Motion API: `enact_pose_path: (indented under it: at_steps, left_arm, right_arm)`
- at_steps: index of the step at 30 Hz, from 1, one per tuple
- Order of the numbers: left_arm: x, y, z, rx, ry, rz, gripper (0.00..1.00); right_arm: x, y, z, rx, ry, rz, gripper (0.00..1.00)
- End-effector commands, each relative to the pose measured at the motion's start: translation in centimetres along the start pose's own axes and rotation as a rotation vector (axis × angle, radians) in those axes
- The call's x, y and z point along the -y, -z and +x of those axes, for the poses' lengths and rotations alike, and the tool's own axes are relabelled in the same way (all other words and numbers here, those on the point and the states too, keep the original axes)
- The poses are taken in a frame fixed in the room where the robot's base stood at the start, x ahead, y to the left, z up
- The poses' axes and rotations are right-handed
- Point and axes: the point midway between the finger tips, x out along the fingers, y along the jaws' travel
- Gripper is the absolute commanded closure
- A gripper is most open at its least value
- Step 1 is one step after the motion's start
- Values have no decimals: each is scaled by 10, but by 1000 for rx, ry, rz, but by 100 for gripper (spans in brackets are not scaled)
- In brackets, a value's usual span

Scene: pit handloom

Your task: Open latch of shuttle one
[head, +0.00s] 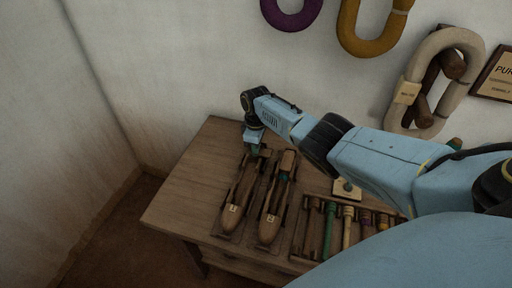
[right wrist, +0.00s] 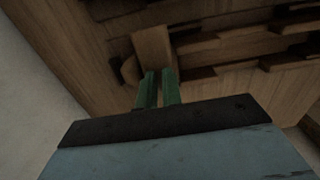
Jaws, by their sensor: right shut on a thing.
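Two brown wooden shuttles lie side by side on the wooden table, each with a small pale label too small to read surely. The left shuttle (head: 236,202) has its far end under my right gripper (head: 255,149). The right shuttle (head: 271,205) lies beside it, apart from the gripper. In the right wrist view the green fingers of my right gripper (right wrist: 158,88) are close together at a light wooden block (right wrist: 152,48), apparently the latch at the shuttle's far end. The fingers are shut on this latch; the exact contact is partly hidden. My left gripper is out of view.
The wooden table (head: 178,190) has bare room left of the shuttles. A rack (head: 312,226) with several coloured bobbins stands to the right, partly behind my arm. A small plaque (head: 346,188) lies behind it. Yarn hanks, including an ochre one (head: 372,45), hang on the wall.

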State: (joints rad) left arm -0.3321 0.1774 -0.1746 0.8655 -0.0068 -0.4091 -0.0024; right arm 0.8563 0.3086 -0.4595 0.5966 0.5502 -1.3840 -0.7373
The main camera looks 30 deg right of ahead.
Motion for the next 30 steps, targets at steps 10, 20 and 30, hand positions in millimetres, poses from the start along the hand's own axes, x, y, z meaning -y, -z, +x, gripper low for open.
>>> enact_pose_path:
  at_steps: [10, 20, 30]
  left_arm:
    - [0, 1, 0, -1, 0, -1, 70]
    - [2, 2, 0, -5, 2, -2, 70]
    - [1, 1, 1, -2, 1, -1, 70]
  right_arm:
    - [0, 0, 0, 1, 0, 1, 71]
    - [0, 0, 0, 1, -1, 24, 71]
    - [-1, -1, 0, 1, -2, 321, 71]
